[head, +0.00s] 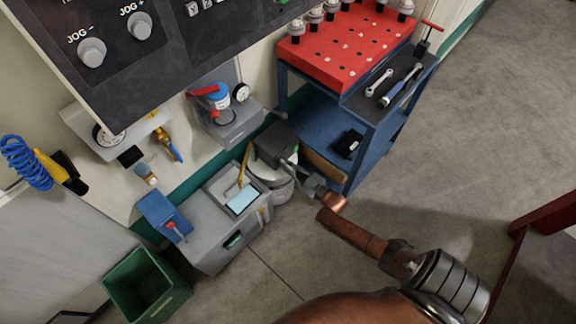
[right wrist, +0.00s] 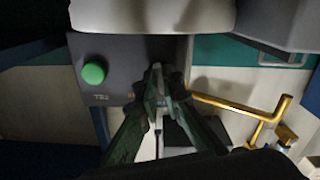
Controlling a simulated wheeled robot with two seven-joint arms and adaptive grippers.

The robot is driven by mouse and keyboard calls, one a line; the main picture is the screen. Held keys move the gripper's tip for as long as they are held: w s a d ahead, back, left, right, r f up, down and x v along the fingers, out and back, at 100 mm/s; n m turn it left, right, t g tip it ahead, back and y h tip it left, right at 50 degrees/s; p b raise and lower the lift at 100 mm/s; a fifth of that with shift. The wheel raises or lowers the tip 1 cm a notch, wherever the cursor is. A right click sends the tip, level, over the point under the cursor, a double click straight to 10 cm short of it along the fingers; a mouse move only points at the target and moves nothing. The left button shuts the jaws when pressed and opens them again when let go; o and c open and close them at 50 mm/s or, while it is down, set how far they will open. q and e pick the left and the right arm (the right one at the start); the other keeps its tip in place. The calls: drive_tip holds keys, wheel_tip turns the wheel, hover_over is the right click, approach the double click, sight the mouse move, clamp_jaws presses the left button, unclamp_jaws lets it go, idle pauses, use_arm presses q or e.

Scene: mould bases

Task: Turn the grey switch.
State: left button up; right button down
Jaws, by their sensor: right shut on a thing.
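A dark grey control box (head: 271,146) is mounted low by the wall, left of the blue cart. It also shows in the right wrist view (right wrist: 122,56), with a round green button (right wrist: 93,73) on its left part. My right gripper (right wrist: 158,84) is at the right part of the box face, its fingers shut on the grey switch (right wrist: 156,68). The fingertips hide most of the switch, so I cannot tell its angle. In the head view my right gripper (head: 294,168) reaches the box from the lower right. My left gripper is not in view.
A blue cart (head: 371,137) with a red top stands right of the box. A grey machine (head: 206,240) and a green bin (head: 148,287) stand to the left. A yellow bent pipe (right wrist: 245,106) lies close right of the gripper.

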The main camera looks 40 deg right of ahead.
drive_tip(key=shift+f+n, duration=0.15)
drive_tip(key=shift+n, duration=0.35)
drive_tip(key=c, duration=2.1)
unclamp_jaws()
drive_tip(key=s, duration=0.8)
drive_tip(key=s+d, duration=0.1)
drive_tip(key=s, duration=0.3)
drive_tip(key=shift+a, duration=0.1)
